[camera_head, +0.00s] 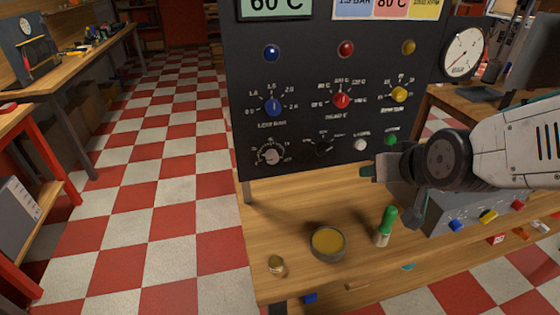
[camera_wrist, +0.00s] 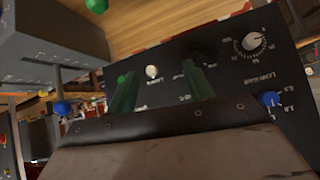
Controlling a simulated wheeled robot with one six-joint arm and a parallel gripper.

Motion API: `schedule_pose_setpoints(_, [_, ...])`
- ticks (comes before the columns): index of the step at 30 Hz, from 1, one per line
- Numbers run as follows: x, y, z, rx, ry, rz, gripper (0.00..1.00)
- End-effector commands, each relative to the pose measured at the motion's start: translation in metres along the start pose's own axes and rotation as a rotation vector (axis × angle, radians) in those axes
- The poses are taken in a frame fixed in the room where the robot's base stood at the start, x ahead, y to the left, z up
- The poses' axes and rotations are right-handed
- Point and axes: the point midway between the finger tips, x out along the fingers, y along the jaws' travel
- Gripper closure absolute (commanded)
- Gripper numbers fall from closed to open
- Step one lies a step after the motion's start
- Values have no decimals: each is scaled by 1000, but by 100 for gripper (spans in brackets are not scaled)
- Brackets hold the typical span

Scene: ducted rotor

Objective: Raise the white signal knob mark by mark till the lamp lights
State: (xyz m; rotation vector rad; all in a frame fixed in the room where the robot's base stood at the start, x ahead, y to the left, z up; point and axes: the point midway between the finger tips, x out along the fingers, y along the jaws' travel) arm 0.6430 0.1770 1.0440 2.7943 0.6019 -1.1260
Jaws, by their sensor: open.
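The white signal knob (camera_head: 272,156) is at the lower left of the dark upright panel (camera_head: 300,75), ringed by white scale marks. It also shows in the wrist view (camera_wrist: 250,42) at upper right; its exact mark is too small to read. My gripper (camera_head: 366,172) is open and empty, in front of the panel's lower right edge, well to the right of this knob. In the wrist view its green fingers (camera_wrist: 160,88) stand apart, with a small white round button (camera_wrist: 152,72) seen between them. Blue (camera_head: 271,53), red (camera_head: 346,48) and yellow (camera_head: 408,47) domes top the panel; none clearly glows.
Blue (camera_head: 274,107), red (camera_head: 341,100) and yellow (camera_head: 399,94) knobs sit mid-panel, with a black knob (camera_head: 323,146) lower down. A bowl (camera_head: 328,243), green-capped bottle (camera_head: 386,226) and small jar (camera_head: 277,265) stand on the wooden table below. A grey box (camera_head: 470,213) is at right.

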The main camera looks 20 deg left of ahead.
Motion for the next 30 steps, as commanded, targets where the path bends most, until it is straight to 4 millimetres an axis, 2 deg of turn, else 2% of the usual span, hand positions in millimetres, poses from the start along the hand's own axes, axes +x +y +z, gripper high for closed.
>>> schedule_pose_setpoints(1, [24, -22, -2, -32, 57, -19, 48])
schedule_pose_setpoints(6, [75, -90, -11, -105, 310, -58, 48])
schedule_pose_setpoints(9, [91, -126, -5, -146, 450, -71, 48])
schedule_pose_setpoints(13, [98, -162, 6, -191, 600, -80, 48])
schedule_pose_setpoints(16, [98, -178, 14, -214, 681, -83, 48])
schedule_pose_setpoints(21, [98, -190, 17, -229, 743, -84, 48])
schedule_pose_setpoints(30, [129, -196, -12, -227, 750, -82, 48])
